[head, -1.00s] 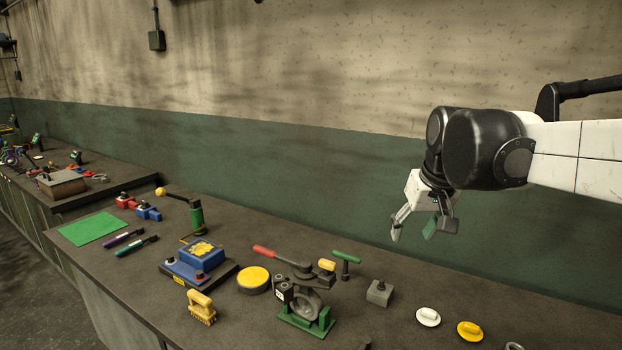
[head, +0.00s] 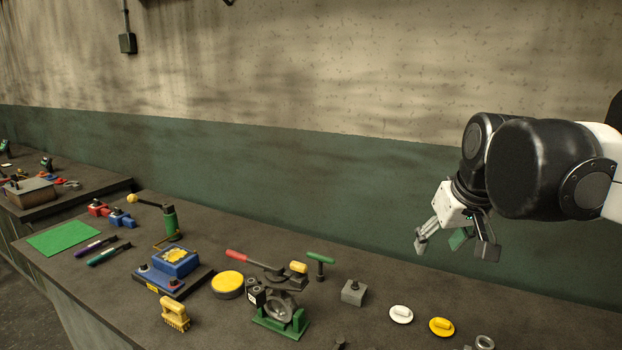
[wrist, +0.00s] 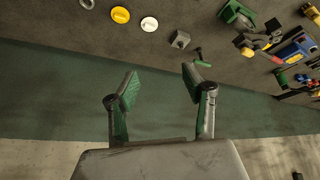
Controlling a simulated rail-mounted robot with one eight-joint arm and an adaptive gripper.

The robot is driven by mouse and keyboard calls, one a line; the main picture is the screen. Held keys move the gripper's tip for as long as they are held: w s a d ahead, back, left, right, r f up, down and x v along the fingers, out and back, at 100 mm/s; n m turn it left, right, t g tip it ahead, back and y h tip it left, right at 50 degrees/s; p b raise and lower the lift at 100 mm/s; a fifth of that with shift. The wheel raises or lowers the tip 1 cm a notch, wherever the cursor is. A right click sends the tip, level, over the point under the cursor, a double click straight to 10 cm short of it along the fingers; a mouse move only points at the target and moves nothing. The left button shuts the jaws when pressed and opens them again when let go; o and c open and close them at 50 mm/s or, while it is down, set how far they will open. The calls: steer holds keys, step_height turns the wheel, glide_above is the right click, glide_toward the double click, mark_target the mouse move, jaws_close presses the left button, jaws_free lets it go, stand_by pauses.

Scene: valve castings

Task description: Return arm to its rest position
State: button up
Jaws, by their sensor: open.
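My gripper (head: 454,240) hangs in the air at the right of the head view, above the back part of the bench and in front of the green wall band. Its fingers are spread apart with nothing between them. In the wrist view the two fingers with green pads (wrist: 160,90) stand apart, and the green wall band shows between them. My arm reaches in from the right edge of the head view.
The bench (head: 350,325) below holds a valve casting in a green stand (head: 280,325), a grey block (head: 354,293), a white disc (head: 401,314), a yellow disc (head: 441,327), a yellow brush (head: 174,315) and a blue box (head: 175,262). A wall (head: 350,80) stands behind. The air around my gripper is clear.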

steer(key=s+a+f+b, duration=0.1)
steer(key=s+f+b, duration=0.1)
steer(key=s+f, duration=0.5)
steer(key=s+a+f+m+t+b, duration=0.1)
steer(key=s+a+f+b, duration=0.1)
steer(key=s+f, duration=0.6)
step_height(320, 180, down, 2)
steer(key=shift+s+t+b, duration=0.25)
steer(key=shift+t+b, duration=0.05)
steer(key=shift+b, duration=0.25)
steer(key=shift+a, duration=0.1)
steer(key=shift+o, duration=0.7)
